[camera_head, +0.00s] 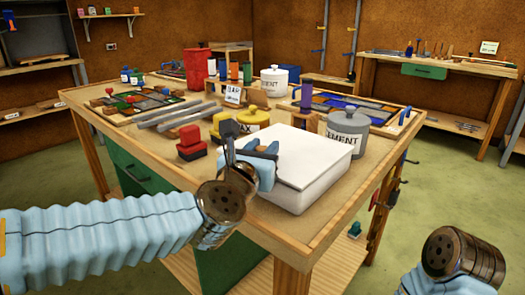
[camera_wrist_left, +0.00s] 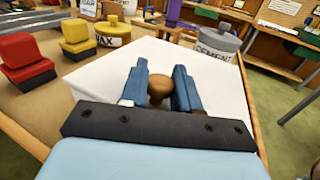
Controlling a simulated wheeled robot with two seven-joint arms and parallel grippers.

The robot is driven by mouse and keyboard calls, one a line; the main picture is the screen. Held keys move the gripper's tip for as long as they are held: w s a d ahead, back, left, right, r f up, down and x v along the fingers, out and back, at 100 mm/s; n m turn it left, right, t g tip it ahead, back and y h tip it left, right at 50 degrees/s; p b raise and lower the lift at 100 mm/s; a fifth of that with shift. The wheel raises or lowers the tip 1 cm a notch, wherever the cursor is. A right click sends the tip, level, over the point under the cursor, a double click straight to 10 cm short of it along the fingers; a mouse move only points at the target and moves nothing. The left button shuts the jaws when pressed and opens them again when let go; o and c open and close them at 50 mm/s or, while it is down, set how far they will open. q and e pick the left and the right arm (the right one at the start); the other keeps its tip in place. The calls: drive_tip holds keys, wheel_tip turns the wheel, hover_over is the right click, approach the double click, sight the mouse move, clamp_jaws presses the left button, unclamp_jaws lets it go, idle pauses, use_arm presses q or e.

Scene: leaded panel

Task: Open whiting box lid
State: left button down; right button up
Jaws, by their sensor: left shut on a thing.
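The whiting box (camera_head: 318,192) is a white, square box near the front right corner of the workbench. Its flat white lid (camera_head: 315,150) covers the top, and I see no clear gap between lid and box. My left gripper (camera_head: 266,160) is over the near left part of the lid. In the left wrist view its two blue fingers (camera_wrist_left: 160,88) are on either side of a round brown knob (camera_wrist_left: 158,77) on the lid, shut on it. The gripper hides the knob in the head view. My right gripper's fingers are not in view.
Red and yellow blocks (camera_head: 190,142) stand left of the box. A yellow wax pot (camera_head: 252,121) is behind it, and a grey cement jar (camera_head: 347,133) stands at its right. Metal bars and glass panels lie farther back. The bench edge (camera_head: 350,215) runs close by the box.

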sight(280, 152)
use_arm(q)
drive_tip(key=shift+w+d+r+g, duration=0.1)
drive_tip(key=shift+r+g, duration=0.3)
drive_tip(key=shift+r, duration=0.3)
drive_tip(key=w+d+r+m+g+y+p, duration=0.1)
drive_tip(key=w+d+r+m+g+y, duration=0.1)
drive_tip(key=r, duration=0.7)
drive_tip(key=shift+w+d+g, duration=0.55)
drive_tip(key=shift+w+g, duration=0.55)
drive_tip(key=shift+g, duration=0.5)
drive_tip(key=shift+r, duration=0.1)
drive_tip(key=c, duration=0.9)
unclamp_jaws()
drive_tip(key=v, duration=1.3)
drive_tip(key=shift+s+r, duration=0.2)
drive_tip(key=shift+s, duration=0.15)
